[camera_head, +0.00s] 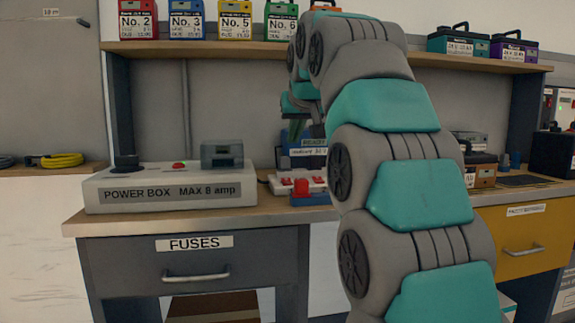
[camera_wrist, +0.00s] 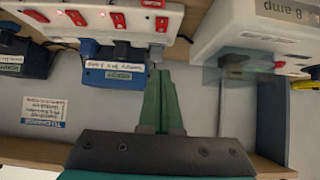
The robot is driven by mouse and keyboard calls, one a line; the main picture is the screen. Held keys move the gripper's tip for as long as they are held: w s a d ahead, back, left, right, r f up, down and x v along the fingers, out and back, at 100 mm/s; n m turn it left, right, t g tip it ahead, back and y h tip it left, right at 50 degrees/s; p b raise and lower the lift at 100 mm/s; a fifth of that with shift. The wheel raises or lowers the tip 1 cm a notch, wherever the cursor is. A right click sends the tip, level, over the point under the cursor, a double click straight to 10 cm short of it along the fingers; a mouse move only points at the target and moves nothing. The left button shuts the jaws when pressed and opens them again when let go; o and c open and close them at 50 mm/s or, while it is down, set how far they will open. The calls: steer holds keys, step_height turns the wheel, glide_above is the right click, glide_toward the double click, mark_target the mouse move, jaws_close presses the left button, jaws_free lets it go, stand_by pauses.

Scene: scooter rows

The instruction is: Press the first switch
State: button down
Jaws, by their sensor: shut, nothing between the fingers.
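A white power strip with red switches (camera_head: 300,184) lies on the bench, partly hidden by my arm. In the wrist view the strip (camera_wrist: 137,37) runs along the top with several red rocker switches. The switch at the strip's right end (camera_wrist: 162,23) is closest to my fingers; small red lights glow beside others. I cannot tell which switch counts as first. My gripper (camera_wrist: 157,70) is shut and empty, its green fingertips just short of the strip's edge near that end.
A white power box (camera_head: 165,192) stands left of the strip and also shows in the wrist view (camera_wrist: 235,25). Blue labelled units (camera_wrist: 112,68) sit along the strip's edge. A shelf (camera_head: 205,48) with labelled batteries runs above.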

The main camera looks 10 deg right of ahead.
steer(key=b, duration=0.1)
glide_above(287, 182)
steer(key=f, duration=0.6)
steer(key=shift+s+f, duration=0.2)
steer(key=shift+s, duration=0.05)
steer(key=shift+w+f+b, duration=0.1)
steer(key=shift+f+b, duration=0.35)
steer(key=shift+f, duration=1.35)
steer(key=shift+w+r+p, duration=0.1)
steer(key=shift+p, duration=0.55)
steer(key=shift+f+g+p, duration=0.2)
steer(key=shift+g+p, duration=0.1)
steer(key=shift+p, duration=0.05)
steer(key=shift+f, duration=0.15)
steer(key=shift+w, duration=0.15)
steer(key=shift+w+r+p, duration=0.3)
steer(key=shift+w+p, duration=0.2)
steer(key=shift+w, duration=0.15)
